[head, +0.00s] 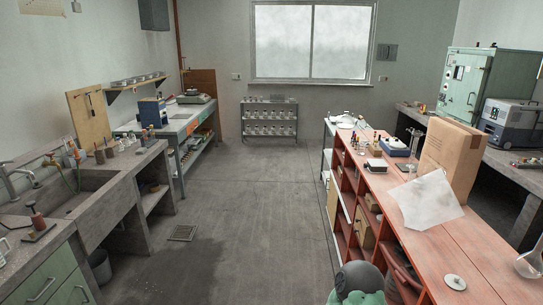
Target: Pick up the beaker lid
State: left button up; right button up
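A small round pale disc with a dark spot at its middle, which looks like the beaker lid (455,282), lies flat on the reddish bench top (480,252) at the lower right of the head view. Nothing covers it. Neither of my grippers is in view.
A clear glass flask (530,264) stands right of the lid, cut by the picture edge. A white sheet (427,201) leans by a brown cardboard box (452,150) farther back. A grey rounded thing with green below (360,278) is by the bench's left side. The middle floor (255,220) is clear.

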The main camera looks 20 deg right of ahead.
aim_at(453, 281)
jog(key=i+l+z, duration=0.15)
jog(key=i+z, duration=0.3)
jog(key=i, duration=0.45)
jog(key=i+j+z, duration=0.15)
jog(key=i+z, duration=0.25)
jog(key=i, duration=0.5)
jog(key=i+z, duration=0.15)
jog(key=z, duration=0.25)
jog(key=i+z, duration=0.15)
jog(key=z, duration=0.3)
jog(key=i+j+z, duration=0.15)
jog(key=z, duration=0.25)
jog(key=i+j+z, duration=0.1)
jog(key=z, duration=0.35)
